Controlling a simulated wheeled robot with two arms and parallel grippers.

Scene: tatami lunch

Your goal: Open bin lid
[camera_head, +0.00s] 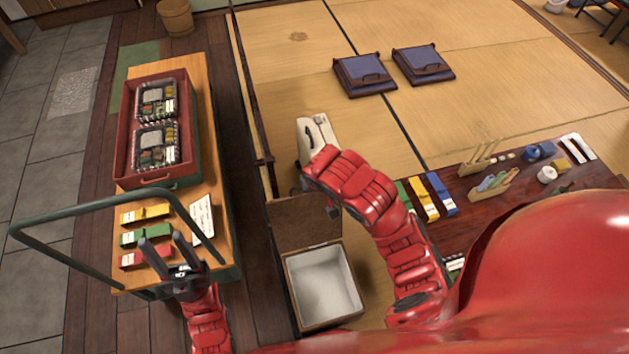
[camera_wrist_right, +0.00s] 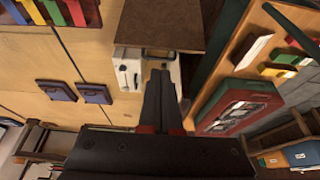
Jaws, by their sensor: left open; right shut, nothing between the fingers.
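The bin (camera_head: 345,312) stands on the floor at the lower middle of the head view, its white inside showing and empty. Its brown lid (camera_head: 303,222) is raised at the far side of the opening. The lid also shows at the top of the right wrist view (camera_wrist_right: 162,22). My right gripper's shut fingers (camera_wrist_right: 160,76) are empty and point toward the lid's edge; I cannot tell whether they touch it. In the head view the red right arm mostly hides that gripper. My left gripper (camera_head: 169,247) is open and empty over the cart's near end.
A wooden cart (camera_head: 185,205) at left carries a red tray (camera_head: 122,160) with food boxes, and colored packets. A green handrail (camera_head: 65,262) crosses its near end. A white case (camera_head: 316,132) stands beyond the lid. A low dark table (camera_head: 480,190) is at right.

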